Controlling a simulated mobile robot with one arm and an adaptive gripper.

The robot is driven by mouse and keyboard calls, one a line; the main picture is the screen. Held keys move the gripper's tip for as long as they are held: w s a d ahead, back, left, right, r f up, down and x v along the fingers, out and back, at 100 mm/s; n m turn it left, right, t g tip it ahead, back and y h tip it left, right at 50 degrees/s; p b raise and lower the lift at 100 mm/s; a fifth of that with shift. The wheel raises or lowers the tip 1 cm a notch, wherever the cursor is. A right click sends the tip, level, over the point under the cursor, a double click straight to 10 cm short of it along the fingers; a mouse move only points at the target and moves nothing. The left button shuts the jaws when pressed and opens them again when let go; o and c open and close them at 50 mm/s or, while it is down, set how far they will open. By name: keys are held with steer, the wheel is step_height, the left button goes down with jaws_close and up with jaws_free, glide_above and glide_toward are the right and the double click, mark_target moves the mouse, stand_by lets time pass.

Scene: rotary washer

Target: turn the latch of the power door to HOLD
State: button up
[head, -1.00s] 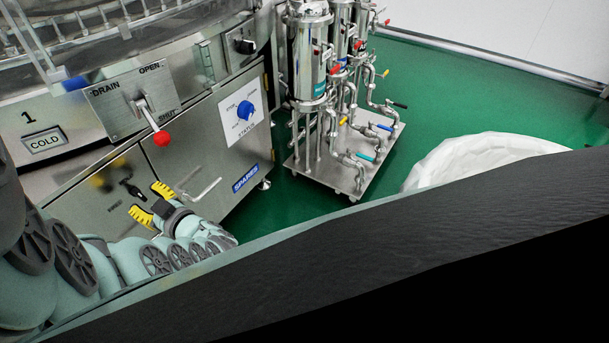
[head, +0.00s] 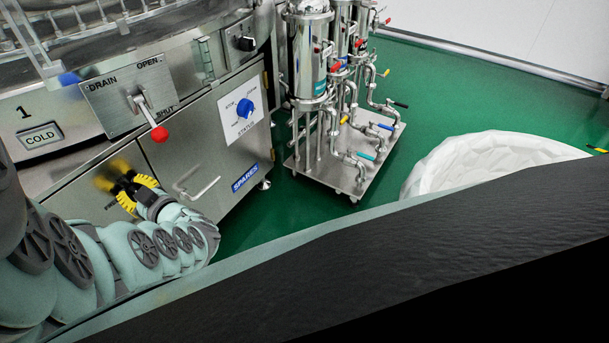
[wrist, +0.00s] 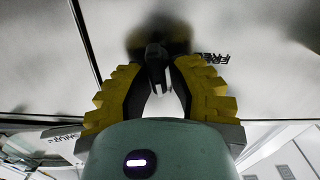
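The latch (wrist: 156,68) is a small dark handle on the grey metal door (wrist: 235,25). In the wrist view it stands between the two yellow-padded fingers of my gripper (wrist: 157,78). The fingers are apart, one on each side of the latch; I cannot tell whether they touch it. Dark lettering that seems to read FREE (wrist: 214,58) shows upside down to the right of the latch. The HOLD marking is not visible. In the head view my gripper (head: 129,190) is at the steel cabinet front, and its fingers mostly hide the latch.
A drain lever with a red knob (head: 159,134) sits above my gripper. To the right are a bent door handle (head: 198,188) and a blue status knob (head: 245,108). A pipe-and-filter cart (head: 340,150) and a white basin (head: 480,160) stand on open green floor.

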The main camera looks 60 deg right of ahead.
jaws_close()
steer(key=shift+s+d+f+m, duration=0.1)
steer(key=shift+f+m, duration=0.05)
steer(key=shift+m, duration=1.05)
steer(key=shift+o, duration=2.4)
jaws_free()
